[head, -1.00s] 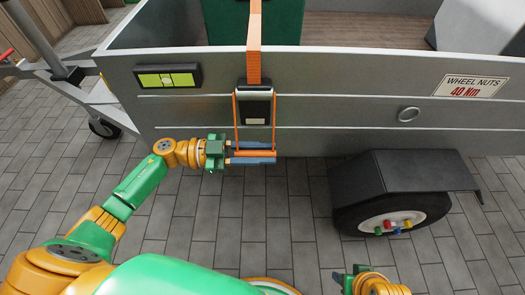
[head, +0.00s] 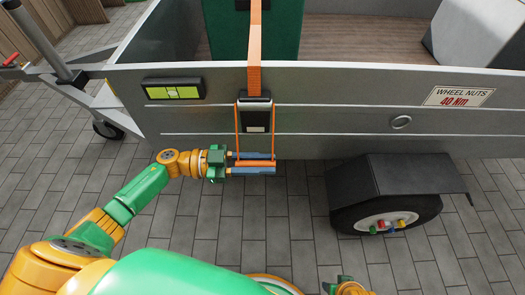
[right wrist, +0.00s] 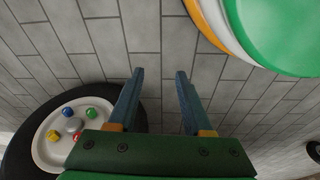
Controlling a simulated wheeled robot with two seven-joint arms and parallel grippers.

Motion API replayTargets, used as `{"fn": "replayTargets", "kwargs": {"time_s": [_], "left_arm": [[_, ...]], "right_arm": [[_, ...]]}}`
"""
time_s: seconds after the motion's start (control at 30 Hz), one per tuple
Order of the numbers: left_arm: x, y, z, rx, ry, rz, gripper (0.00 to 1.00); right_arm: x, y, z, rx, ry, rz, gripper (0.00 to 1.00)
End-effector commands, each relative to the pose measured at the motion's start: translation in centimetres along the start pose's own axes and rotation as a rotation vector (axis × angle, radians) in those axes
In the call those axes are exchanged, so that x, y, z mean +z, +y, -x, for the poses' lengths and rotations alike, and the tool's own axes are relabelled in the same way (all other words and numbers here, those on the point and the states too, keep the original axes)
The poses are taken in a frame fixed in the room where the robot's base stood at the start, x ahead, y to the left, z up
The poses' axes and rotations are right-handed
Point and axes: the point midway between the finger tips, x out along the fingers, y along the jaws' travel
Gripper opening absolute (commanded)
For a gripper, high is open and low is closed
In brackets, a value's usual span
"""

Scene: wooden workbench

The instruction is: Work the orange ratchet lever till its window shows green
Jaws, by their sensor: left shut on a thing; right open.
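The orange ratchet lever (head: 239,133) hangs as a U-shaped frame down the trailer's side, its crossbar lowest. The dark ratchet body (head: 256,104) sits at the lower end of an orange strap (head: 254,45). Its small window (head: 256,121) looks pale whitish, with no green visible. My left gripper (head: 264,163) comes in from the left and is shut on the lever's crossbar, one blue finger above and one below. My right gripper (right wrist: 159,72) is open and empty in the right wrist view. It only partly shows at the bottom of the head view (head: 328,287).
The grey trailer wall (head: 330,115) stands behind the lever. A yellow-green level (head: 173,92) is fixed left of it. A wheel (head: 386,214) under a dark mudguard (head: 395,175) stands to the right, with coloured nuts. A green box (head: 226,36) stands inside the trailer. Paving is clear below.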

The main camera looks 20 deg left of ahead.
Motion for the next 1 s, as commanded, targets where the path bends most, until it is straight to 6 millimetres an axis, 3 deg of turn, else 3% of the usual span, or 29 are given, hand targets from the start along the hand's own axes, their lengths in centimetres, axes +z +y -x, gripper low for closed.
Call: {"fn": "replayTargets", "kwargs": {"time_s": [0.03,0.1,0.27,0.5,0.7,1.0], "left_arm": [[-1.1,0.3,0.0,0.002,-0.003,0.03,0.0],[-1.5,0.7,0.0,0.002,-0.003,0.076,0.0],[-2.5,1.7,0.0,0.002,-0.002,0.181,0.0],[-4.6,3.1,0.0,0.002,-0.001,0.371,0.0],[-5.8,3.8,0.0,0.001,0.001,0.494,0.0],[-6.7,4.2,0.0,-0.001,0.004,0.597,0.0]], "right_arm": [[1.4,0.1,0.0,0.001,-0.022,0.003,0.5],[3.3,0.2,-0.8,0.005,-0.033,0.007,0.5],[5.3,1.7,-0.2,0.028,-0.037,0.011,0.5],[9.2,4.2,2.1,0.064,-0.048,0.016,0.5],[9.8,2.6,4.3,0.036,-0.071,0.024,0.5],[10.4,1.4,5.9,0.017,-0.091,0.031,0.5]]}}
